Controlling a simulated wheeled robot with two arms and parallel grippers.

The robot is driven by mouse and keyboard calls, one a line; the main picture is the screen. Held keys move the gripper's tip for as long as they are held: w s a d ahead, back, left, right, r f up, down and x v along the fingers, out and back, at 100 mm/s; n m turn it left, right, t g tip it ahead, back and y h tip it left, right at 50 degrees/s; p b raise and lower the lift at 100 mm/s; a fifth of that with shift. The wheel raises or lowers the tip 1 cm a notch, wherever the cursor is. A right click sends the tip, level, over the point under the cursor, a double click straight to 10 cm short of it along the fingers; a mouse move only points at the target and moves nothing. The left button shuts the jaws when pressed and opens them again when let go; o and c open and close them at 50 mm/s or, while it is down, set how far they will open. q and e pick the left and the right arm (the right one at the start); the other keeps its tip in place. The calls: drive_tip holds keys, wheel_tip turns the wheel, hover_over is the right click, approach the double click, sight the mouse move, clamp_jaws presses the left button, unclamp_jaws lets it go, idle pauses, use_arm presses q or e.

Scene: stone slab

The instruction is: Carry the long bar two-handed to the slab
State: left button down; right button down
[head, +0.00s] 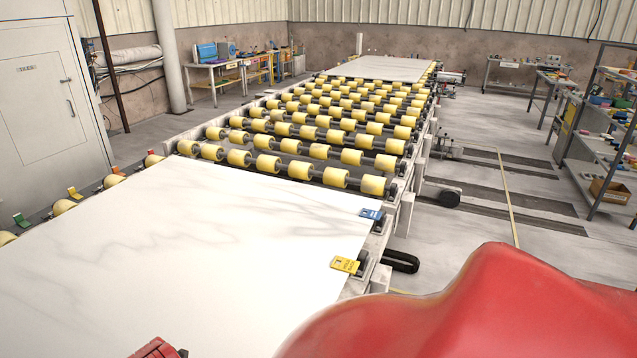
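The white veined stone slab (190,240) lies flat on the near end of a roller conveyor and fills the lower left of the head view. A blue tag (371,214) and a yellow tag (346,265) sit at its right edge. I do not see a long bar. A small red ridged piece (158,349) is cut off by the bottom edge; I cannot tell what it is. Neither of my grippers shows.
Yellow rollers (300,169) run away behind the slab to a second pale slab (378,69). Shelves (607,150) with an open cardboard box (611,190) stand at the right. A workbench (215,72) stands at the back left. The floor right of the conveyor is mostly clear.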

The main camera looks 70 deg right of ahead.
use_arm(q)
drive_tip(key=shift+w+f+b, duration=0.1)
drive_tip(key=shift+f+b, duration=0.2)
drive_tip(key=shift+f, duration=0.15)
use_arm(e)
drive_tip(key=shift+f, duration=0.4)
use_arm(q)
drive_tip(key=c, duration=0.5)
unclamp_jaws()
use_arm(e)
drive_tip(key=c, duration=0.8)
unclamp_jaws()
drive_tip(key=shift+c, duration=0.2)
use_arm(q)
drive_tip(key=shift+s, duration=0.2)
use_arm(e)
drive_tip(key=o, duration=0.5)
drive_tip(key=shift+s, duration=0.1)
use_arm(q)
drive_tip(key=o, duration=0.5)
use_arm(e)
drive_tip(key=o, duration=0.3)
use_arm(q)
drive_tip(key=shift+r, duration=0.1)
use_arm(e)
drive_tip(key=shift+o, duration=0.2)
